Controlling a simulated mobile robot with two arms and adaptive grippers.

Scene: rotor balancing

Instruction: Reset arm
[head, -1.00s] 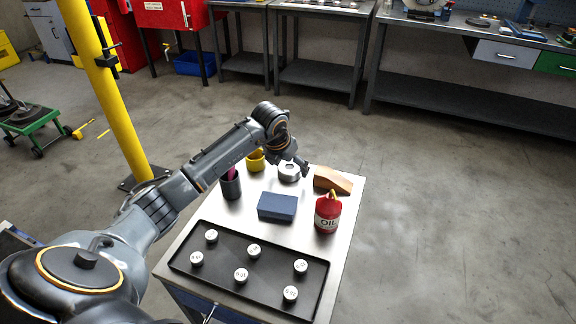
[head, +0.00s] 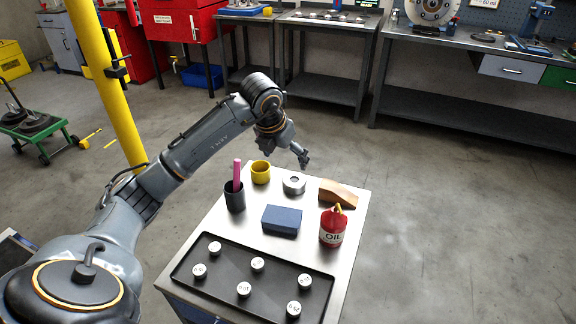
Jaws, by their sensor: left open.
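My left arm reaches in from the left over the cart. My left gripper (head: 301,155) is open and empty, raised above the back edge of the cart top (head: 335,258). Below it on the cart stands a small round metal piece (head: 293,184), apart from the gripper. My right gripper is not in the view.
The cart holds a black tray (head: 187,275) with several white weights, a blue box (head: 282,220), a red oil can (head: 332,228), a wooden block (head: 338,194), a dark cup (head: 235,199) and a yellow mug (head: 260,172). A yellow post (head: 112,90) stands at left. Floor right is clear.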

